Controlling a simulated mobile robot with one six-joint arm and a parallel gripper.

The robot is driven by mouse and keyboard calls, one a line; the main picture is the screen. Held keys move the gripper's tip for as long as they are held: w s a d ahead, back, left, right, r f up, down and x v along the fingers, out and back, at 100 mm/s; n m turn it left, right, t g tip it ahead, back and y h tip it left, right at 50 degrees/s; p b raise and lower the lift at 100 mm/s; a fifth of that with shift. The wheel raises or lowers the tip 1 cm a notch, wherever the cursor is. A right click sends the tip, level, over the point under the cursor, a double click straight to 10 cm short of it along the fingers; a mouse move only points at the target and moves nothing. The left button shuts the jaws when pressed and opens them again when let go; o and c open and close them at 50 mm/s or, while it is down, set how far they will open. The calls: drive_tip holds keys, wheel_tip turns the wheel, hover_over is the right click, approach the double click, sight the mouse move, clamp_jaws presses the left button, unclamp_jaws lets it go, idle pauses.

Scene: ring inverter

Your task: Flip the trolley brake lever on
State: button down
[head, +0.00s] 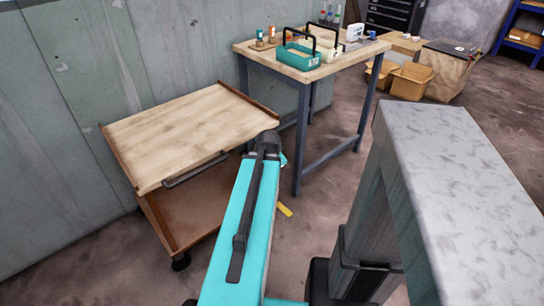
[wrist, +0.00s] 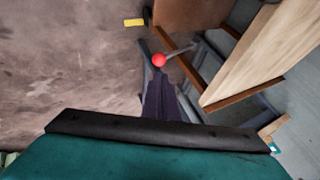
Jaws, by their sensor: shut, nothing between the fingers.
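The trolley (head: 180,130) stands against the wall at the left in the head view, with a pale wooden top, brown rims and a lower shelf. In the wrist view its wooden top (wrist: 255,55) is at the right, seen steeply from the side. A lever with a red ball knob (wrist: 159,60) sticks out by the trolley's brown frame, its grey rod slanting up to the right. My gripper (wrist: 158,84) is shut and empty, its dark fingers close below the red knob; I cannot tell whether they touch it. My arm hides the lever and gripper in the head view.
A workbench (head: 290,65) with a teal tote (head: 298,57) stands behind the trolley. A yellow piece (head: 285,210) lies near the floor right of the trolley. Cardboard boxes (head: 408,82) stand farther back. A grey-topped column (head: 440,130) fills the right foreground. Open floor lies between.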

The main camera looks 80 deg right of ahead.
drive_tip(key=shift+s+a+r+p, duration=0.15)
drive_tip(key=shift+r+p, duration=0.35)
drive_tip(key=shift+p, duration=2.5)
drive_tip(key=p, duration=0.3)
drive_tip(key=a+p, duration=0.1)
drive_tip(key=p, duration=0.2)
drive_tip(key=shift+a+r+p, duration=0.15)
drive_tip(key=shift+r+p, duration=0.2)
drive_tip(key=shift+a+p, duration=0.15)
drive_tip(key=shift+p, duration=0.45)
drive_tip(key=a+p, duration=0.1)
drive_tip(key=p, duration=0.1)
drive_tip(key=r+p, duration=0.1)
drive_tip(key=p, duration=0.1)
drive_tip(key=shift+s+a+r, duration=0.2)
drive_tip(key=shift+s+a, duration=0.1)
drive_tip(key=shift+a, duration=0.05)
